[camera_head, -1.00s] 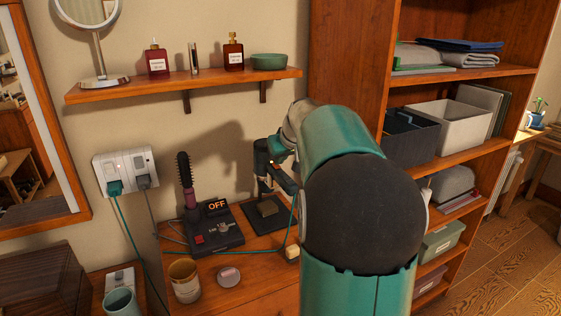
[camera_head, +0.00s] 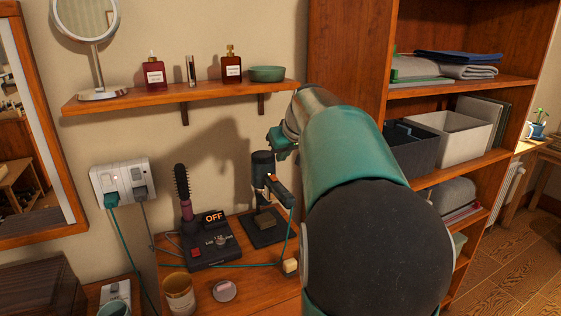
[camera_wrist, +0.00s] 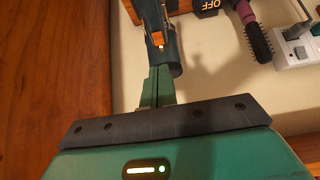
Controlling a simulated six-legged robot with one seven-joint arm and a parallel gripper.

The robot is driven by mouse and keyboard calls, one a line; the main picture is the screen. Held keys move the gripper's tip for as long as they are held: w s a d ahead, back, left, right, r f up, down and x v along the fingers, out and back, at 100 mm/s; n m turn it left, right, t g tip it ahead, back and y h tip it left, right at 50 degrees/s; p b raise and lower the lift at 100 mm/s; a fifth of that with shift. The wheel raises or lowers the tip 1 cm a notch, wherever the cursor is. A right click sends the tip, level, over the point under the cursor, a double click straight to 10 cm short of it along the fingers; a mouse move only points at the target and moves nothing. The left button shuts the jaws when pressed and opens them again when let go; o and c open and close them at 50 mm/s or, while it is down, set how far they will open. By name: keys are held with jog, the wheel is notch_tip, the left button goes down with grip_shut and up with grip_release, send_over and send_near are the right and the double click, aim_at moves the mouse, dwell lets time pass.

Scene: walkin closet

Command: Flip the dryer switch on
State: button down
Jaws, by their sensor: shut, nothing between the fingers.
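The dark hair dryer (camera_head: 263,170) rests in its stand on the wooden counter, handle angled down to the right. In the wrist view the dryer (camera_wrist: 174,62) is at the top centre with a small orange switch (camera_wrist: 159,40). A sign beside it reads OFF (camera_head: 213,217); it also shows at the wrist view's top edge (camera_wrist: 208,5). My gripper (camera_wrist: 155,70) is shut and empty, its green fingers pointing at the dryer just short of the switch in the picture. Whether they touch it I cannot tell. In the head view my arm hides most of the gripper.
A styling brush (camera_head: 183,190) stands in a black base with a red button (camera_head: 195,253). The wall outlet (camera_head: 123,183) holds plugs with cords. A shelf (camera_head: 180,97) with bottles hangs above. Jars stand at the counter's front. A tall shelf unit (camera_head: 345,60) stands at right.

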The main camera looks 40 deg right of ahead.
jog(key=s+f+v, duration=0.1)
jog(key=v, duration=0.5)
jog(key=shift+s+a+r, duration=0.25)
jog(key=shift+a, duration=0.05)
jog(key=a+f, duration=0.2)
jog(key=a, duration=0.9)
jog(key=s+a+f+n+g+y, duration=0.1)
jog(key=s+a+f, duration=0.6)
jog(key=a, duration=0.4)
jog(key=s+a+f+n+y, duration=0.1)
jog(key=s+a+f+n, duration=0.1)
jog(key=s+a+f, duration=0.6)
jog(key=a, duration=0.3)
jog(key=shift+s+f+g, duration=0.15)
jog(key=shift+s+g, duration=0.2)
jog(key=shift+g, duration=0.05)
jog(key=shift+a, duration=0.1)
dwell(3.3)
